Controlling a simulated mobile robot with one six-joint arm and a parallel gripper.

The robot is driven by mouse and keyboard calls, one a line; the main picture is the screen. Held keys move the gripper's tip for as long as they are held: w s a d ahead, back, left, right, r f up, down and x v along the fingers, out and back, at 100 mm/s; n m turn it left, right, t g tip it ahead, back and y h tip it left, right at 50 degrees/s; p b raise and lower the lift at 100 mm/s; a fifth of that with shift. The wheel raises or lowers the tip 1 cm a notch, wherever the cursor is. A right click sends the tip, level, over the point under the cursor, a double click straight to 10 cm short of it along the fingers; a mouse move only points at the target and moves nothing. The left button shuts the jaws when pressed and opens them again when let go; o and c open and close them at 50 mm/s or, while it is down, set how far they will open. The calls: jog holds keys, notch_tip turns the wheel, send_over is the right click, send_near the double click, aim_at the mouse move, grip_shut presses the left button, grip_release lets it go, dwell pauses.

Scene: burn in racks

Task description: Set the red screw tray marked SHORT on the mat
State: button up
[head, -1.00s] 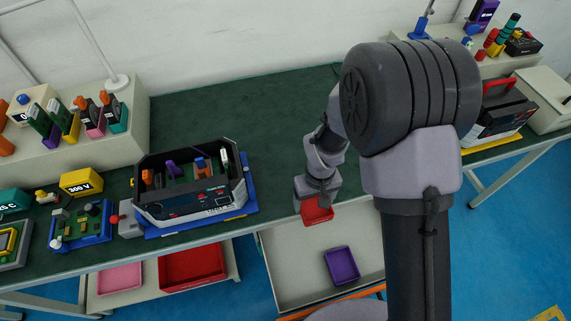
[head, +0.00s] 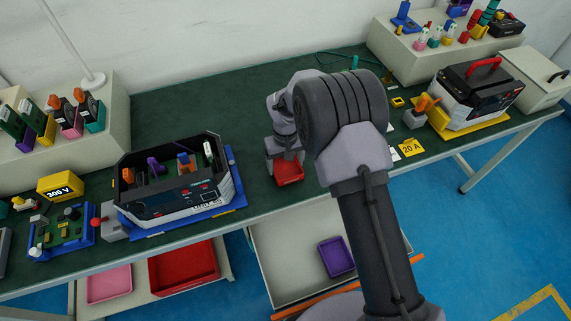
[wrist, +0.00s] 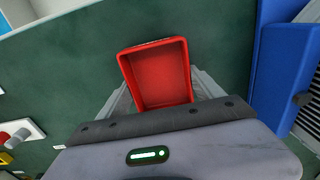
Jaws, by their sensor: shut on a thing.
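My gripper (head: 286,160) is shut on a small empty red tray (head: 289,174) over the green mat (head: 262,105) that covers the bench top. The wrist view shows the red tray (wrist: 158,76) from above, open side up, with grey fingers at its near end and green mat (wrist: 60,75) around it. I cannot tell whether the tray touches the mat or is just above it. No SHORT marking is readable on it.
An open black-and-white unit (head: 178,190) on a blue base stands left of the tray. Below the bench are a larger red tray (head: 184,268), a pink tray (head: 108,285) and a purple tray (head: 337,257).

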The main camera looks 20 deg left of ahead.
jog(key=o, duration=1.5)
jog(key=shift+f, duration=0.1)
notch_tip(320, 180, up, 12)
jog(key=p, duration=0.4)
notch_tip(320, 180, up, 12)
jog(key=m+t+y, duration=0.1)
jog(key=m, duration=0.2)
send_over(285, 169)
jog(key=d, duration=0.7)
jog(key=s+d+r+m+t, duration=0.25)
jog(key=s+d+r, duration=0.45)
jog(key=d+r, duration=0.4)
jog(key=s+d+r+m+t, duration=0.1)
jog(key=s+d+m, duration=0.2)
jog(key=s, duration=0.5)
jog(key=s+d+r+m+t+y, duration=0.1)
jog(key=s+d+m, duration=0.2)
jog(key=s+d, duration=0.2)
jog(key=s, duration=0.3)
jog(key=shift+s+r, duration=0.2)
jog(key=shift+r, duration=0.2)
